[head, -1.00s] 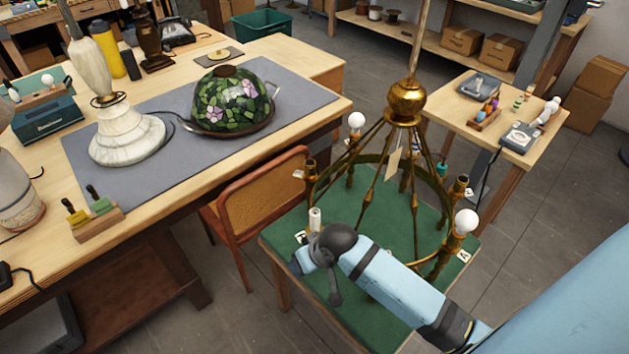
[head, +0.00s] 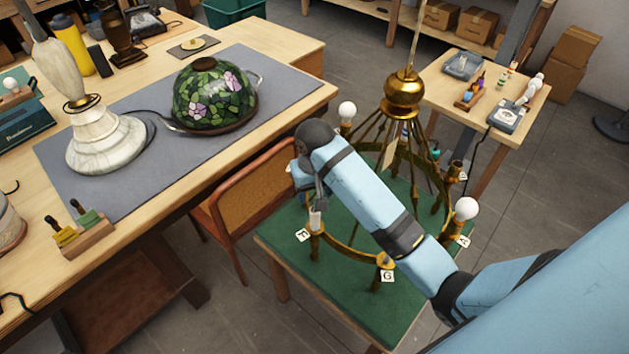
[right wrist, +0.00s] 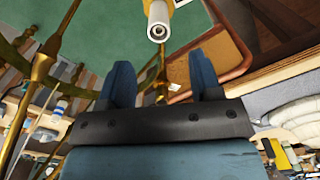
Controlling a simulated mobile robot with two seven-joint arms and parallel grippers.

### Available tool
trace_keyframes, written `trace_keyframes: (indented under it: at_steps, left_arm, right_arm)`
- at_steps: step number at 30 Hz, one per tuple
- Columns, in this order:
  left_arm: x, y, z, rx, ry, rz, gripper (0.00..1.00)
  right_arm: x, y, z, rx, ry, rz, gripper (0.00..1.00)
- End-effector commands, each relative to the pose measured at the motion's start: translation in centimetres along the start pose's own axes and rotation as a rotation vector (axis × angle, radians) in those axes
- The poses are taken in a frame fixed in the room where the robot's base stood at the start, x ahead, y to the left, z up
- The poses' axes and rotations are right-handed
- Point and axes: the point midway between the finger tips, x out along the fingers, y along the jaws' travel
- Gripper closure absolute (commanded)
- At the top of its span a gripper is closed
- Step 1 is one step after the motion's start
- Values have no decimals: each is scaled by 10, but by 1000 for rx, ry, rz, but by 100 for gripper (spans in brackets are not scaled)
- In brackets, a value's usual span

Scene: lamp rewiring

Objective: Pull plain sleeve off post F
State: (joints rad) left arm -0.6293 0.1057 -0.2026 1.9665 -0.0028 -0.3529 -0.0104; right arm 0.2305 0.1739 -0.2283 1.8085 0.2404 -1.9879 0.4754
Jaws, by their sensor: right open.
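The white plain sleeve (head: 315,220) stands upright on a brass post at the left front of the chandelier ring. A letter tag (head: 303,235) beside this post is too small to read surely. In the right wrist view the sleeve (right wrist: 158,22) lies just beyond my fingertips, roughly midway between them, and neither finger touches it. My right gripper (head: 314,200) is close above the sleeve in the head view, its fingers partly hidden by its wrist. In the right wrist view the right gripper (right wrist: 161,72) is open and empty. My left gripper is out of view.
The brass chandelier (head: 404,88) stands on a green-topped table (head: 330,295), with white bulbs (head: 466,208) on some posts. The post tagged G (head: 387,275) is in front. A cane chair (head: 250,205) and the wooden workbench (head: 200,195) stand close to the left.

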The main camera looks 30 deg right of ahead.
Motion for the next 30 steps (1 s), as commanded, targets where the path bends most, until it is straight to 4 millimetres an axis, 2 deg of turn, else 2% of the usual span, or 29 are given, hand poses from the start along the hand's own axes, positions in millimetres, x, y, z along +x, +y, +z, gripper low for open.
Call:
trace_keyframes:
  at_steps: [1,4,9,15,20,28,30]
  left_arm:
    - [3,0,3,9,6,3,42]
    - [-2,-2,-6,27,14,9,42]
    - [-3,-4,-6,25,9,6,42]
    - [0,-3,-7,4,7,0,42]
    - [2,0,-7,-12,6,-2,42]
    - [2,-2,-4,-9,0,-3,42]
    - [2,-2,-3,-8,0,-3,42]
  right_arm:
    - [16,1,1,0,-4,1,42]
    - [32,1,1,-1,-4,4,42]
    - [63,1,0,-1,-3,3,42]
    - [88,1,0,-1,-1,2,42]
    - [96,1,0,-1,1,1,42]
    - [97,1,0,-1,1,1,42]
    - [97,1,0,-1,1,1,58]
